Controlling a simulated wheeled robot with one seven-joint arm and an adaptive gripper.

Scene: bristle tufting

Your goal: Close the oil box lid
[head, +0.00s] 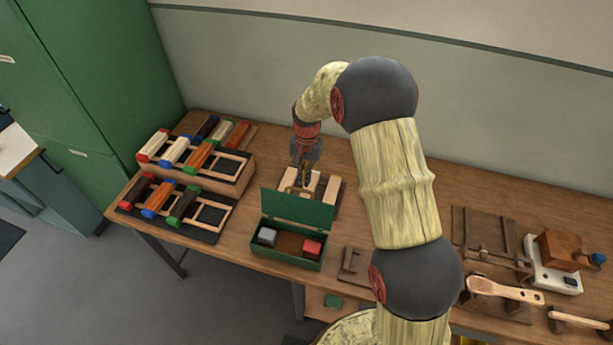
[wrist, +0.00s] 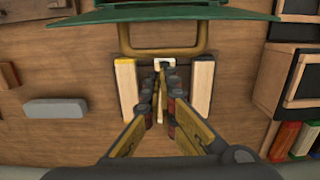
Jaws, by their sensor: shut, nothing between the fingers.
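The oil box (head: 290,256) is a green box near the front edge of the bench. Its green lid (head: 298,207) stands open, roughly upright at the back side. My gripper (head: 304,184) is behind the lid, pointing down, shut and empty. In the wrist view the lid (wrist: 160,13) crosses the top, with a brass loop handle (wrist: 207,38) on the near side. My shut fingertips (wrist: 161,72) appear just below the loop; I cannot tell whether they touch anything.
Pale wooden pieces (wrist: 125,88) (wrist: 202,88) flank my fingers on a dark holder behind the box. Racks of coloured-end blocks (head: 195,160) stand to the left. Brushes (head: 505,291) and a white device (head: 553,275) are at the right. A grey bar (wrist: 55,108) shows in the wrist view.

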